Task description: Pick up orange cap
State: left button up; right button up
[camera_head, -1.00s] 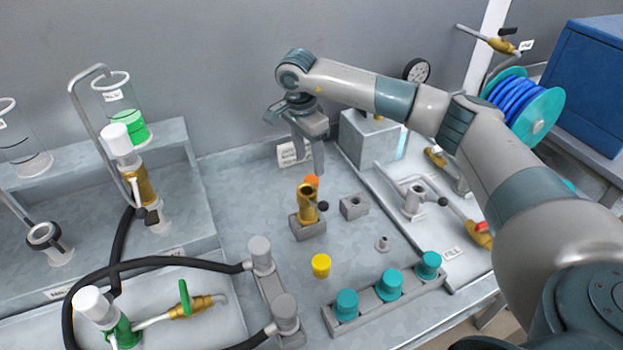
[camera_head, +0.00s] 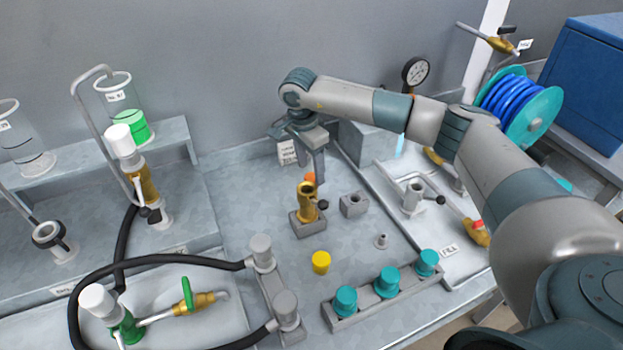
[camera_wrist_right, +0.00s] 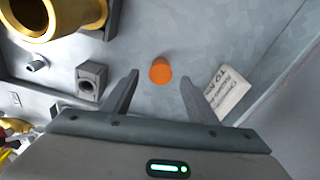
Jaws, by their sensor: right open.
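The orange cap (camera_head: 309,177) stands on the grey bench behind the brass fitting, which partly hides it in the head view. In the right wrist view the orange cap (camera_wrist_right: 160,71) shows whole, on bare bench, a little beyond and between the two fingertips. My right gripper (camera_head: 310,172) points down over the cap. In the right wrist view my right gripper (camera_wrist_right: 160,85) is open with nothing between its fingers, one on each side of the cap's line. My left gripper is not in view.
The brass fitting (camera_head: 306,203) stands upright in a grey block close in front of the cap. A small grey block (camera_head: 353,204) with a hole is to its right. A yellow cap (camera_head: 321,262) and a rack (camera_head: 367,301) with teal caps are nearer. A paper label (camera_wrist_right: 231,93) lies beside the cap.

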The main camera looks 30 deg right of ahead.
aim_at(311, 177)
notch_tip(311, 177, down, 3)
jog(key=shift+d+r+p, duration=0.1)
jog(key=shift+p, duration=0.75)
jog(key=shift+f, duration=0.6)
jog(key=shift+w+f, duration=0.1)
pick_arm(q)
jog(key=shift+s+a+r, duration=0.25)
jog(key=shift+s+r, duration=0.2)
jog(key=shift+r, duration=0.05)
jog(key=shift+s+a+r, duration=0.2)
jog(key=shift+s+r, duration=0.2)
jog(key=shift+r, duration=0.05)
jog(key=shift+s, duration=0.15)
pick_arm(e)
jog(key=shift+c, duration=0.3)
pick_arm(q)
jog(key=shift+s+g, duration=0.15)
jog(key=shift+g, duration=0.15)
pick_arm(e)
jog(key=c, duration=1)
